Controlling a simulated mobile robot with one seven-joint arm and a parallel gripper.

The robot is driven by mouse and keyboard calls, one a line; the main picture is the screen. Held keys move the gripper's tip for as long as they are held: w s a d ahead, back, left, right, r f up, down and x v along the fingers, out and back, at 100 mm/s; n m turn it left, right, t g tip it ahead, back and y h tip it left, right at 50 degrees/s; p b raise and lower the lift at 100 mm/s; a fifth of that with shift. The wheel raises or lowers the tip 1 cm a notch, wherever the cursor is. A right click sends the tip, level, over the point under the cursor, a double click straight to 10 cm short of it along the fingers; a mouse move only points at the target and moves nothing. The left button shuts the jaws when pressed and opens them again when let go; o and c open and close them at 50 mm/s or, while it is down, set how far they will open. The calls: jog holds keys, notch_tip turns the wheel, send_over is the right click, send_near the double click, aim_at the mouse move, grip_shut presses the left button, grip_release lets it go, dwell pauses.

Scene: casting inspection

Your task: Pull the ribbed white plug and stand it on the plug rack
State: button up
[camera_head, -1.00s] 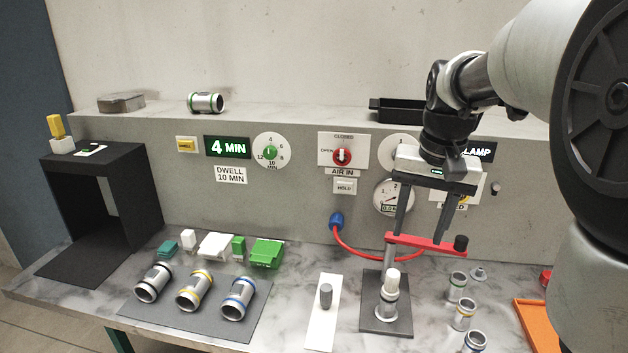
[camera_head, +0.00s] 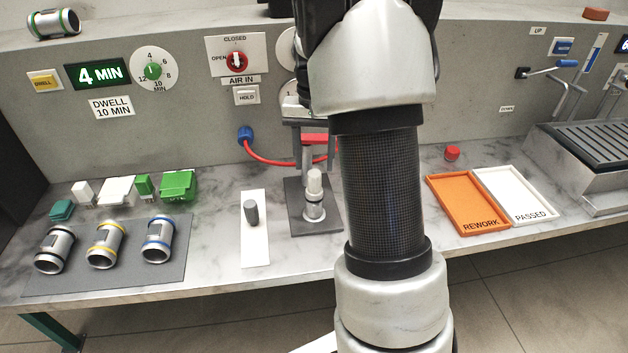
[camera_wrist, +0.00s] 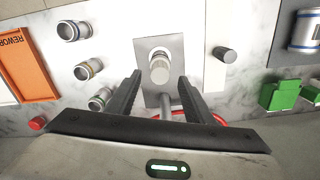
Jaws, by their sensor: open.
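The white plug (camera_head: 314,183) stands upright in a metal casting (camera_head: 314,210) on a dark grey fixture plate (camera_head: 326,228); its ribs are too small to make out.
A red clamp bar (camera_head: 316,138) and red hose (camera_head: 270,156) are close behind the plug. Three banded castings (camera_head: 104,245) lie on a grey mat at left. Orange rework tray (camera_head: 437,190) is at right.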

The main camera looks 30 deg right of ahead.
aim_at(314, 174)
notch_tip(314, 174, down, 7)
jog(key=shift+r, duration=0.1)
dwell(0.3)
grip_shut()
jog(key=shift+r+p, duration=1.25)
jog(key=shift+r, duration=0.7)
jog(key=shift+r+p, duration=1.55)
jog(key=shift+r, duration=0.5)
